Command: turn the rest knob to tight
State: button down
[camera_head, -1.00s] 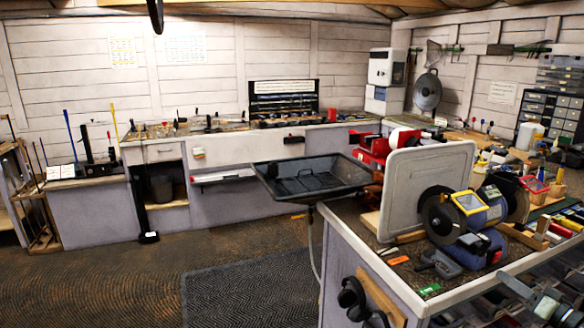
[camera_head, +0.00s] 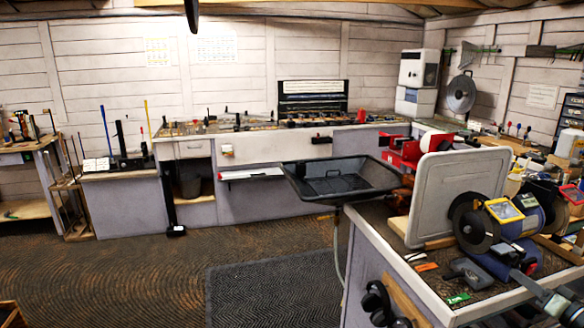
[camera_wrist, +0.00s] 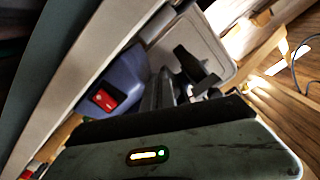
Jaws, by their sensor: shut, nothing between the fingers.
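The blue bench grinder (camera_head: 492,264) stands on the right bench in the head view, with dark wheels and yellow-framed eye shields. Its blue body and red switch (camera_wrist: 105,99) also show in the wrist view. I cannot pick out the rest knob in either view; it is too small or hidden. In the wrist view, my gripper (camera_wrist: 168,88) is dark, blurred and shut with nothing in it. It points in close beside the grinder; I cannot tell whether it touches anything.
A pale upright panel (camera_head: 440,190) stands behind the grinder. A black tray (camera_head: 310,187) projects at the bench's left. Small tools lie on the bench front, including a green piece (camera_head: 458,299). Headphones (camera_head: 376,300) hang on its side. The floor mat (camera_head: 275,290) is clear.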

jog(key=shift+s+a+r, duration=0.1)
jog(key=shift+a+r, duration=0.1)
jog(key=shift+a, duration=0.25)
jog(key=shift+s+a+r+p, duration=0.15)
jog(key=shift+a+r+p, duration=0.3)
jog(key=shift+p, duration=0.15)
dwell(0.5)
jog(key=shift+f, duration=0.1)
jog(key=s, duration=0.6)
jog(key=shift+d+f, duration=0.2)
jog(key=shift+d, duration=0.2)
